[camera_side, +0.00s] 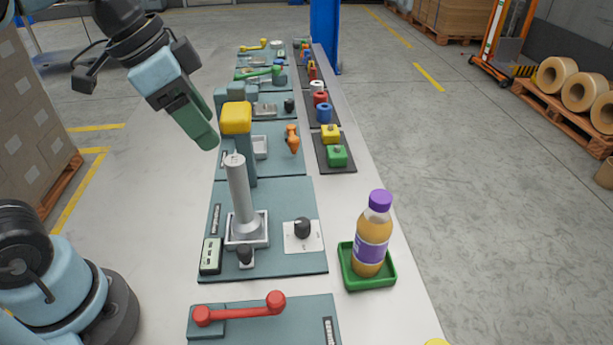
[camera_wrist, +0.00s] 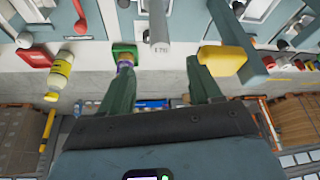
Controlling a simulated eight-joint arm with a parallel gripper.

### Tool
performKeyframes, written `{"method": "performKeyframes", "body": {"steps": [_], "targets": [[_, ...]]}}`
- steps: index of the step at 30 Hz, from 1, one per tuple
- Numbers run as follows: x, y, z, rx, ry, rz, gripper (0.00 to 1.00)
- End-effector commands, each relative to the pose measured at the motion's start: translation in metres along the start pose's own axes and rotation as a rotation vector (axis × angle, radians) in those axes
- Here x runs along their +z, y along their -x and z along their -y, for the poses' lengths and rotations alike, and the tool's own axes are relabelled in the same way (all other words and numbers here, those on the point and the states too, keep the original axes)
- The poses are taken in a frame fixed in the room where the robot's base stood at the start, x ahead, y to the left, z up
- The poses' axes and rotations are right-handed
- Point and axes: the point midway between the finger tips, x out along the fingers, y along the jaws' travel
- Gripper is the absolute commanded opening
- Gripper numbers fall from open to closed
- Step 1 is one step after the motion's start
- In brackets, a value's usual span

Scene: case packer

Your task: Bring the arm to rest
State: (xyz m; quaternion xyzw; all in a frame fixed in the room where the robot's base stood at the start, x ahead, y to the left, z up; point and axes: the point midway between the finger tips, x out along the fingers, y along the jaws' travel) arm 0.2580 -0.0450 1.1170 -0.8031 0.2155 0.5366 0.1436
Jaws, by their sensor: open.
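My gripper (camera_side: 206,138) hangs in the air at upper left in the side view, tilted down to the right, beside the yellow-topped post. In the wrist view its two green fingers stand apart with nothing between them, so my gripper (camera_wrist: 159,66) is open and empty. The fingers appear merged in the side view.
A yellow-topped post (camera_side: 236,118) and a grey upright cylinder (camera_side: 241,195) stand near my gripper. A bottle with a purple cap (camera_side: 373,238) stands upright in a green tray (camera_side: 352,278). A red handle (camera_side: 240,311) lies in front.

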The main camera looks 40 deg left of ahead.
Motion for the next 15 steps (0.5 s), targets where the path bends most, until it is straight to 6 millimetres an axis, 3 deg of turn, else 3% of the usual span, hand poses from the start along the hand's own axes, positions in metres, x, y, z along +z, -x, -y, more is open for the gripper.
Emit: {"method": "performKeyframes", "body": {"steps": [8,15], "targets": [[0.0,-0.002,0.0,0.0,0.0,0.0,0.63],[0.0,-0.023,0.0,0.0,-0.001,0.0,0.63]]}}
